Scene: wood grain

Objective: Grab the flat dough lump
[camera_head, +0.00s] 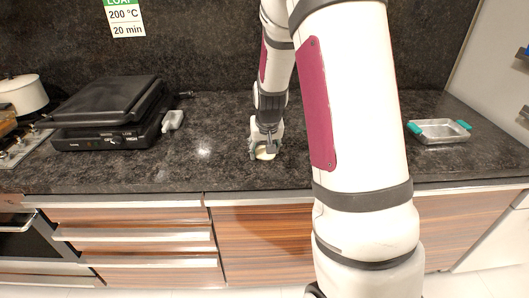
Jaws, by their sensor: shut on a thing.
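The flat dough lump (264,154) is a small pale, cream-coloured piece low at the countertop. My gripper (265,150) points down over the dark stone counter and is shut on the dough lump, with the fingers on either side of it. Only a small part of the lump shows between the fingers. I cannot tell whether it still touches the counter.
A black contact grill (110,115) stands to the left, with a light object (172,120) beside it. A white pot (22,94) is at the far left. A metal tray with teal handles (440,131) lies on the right. The counter around my gripper is clear.

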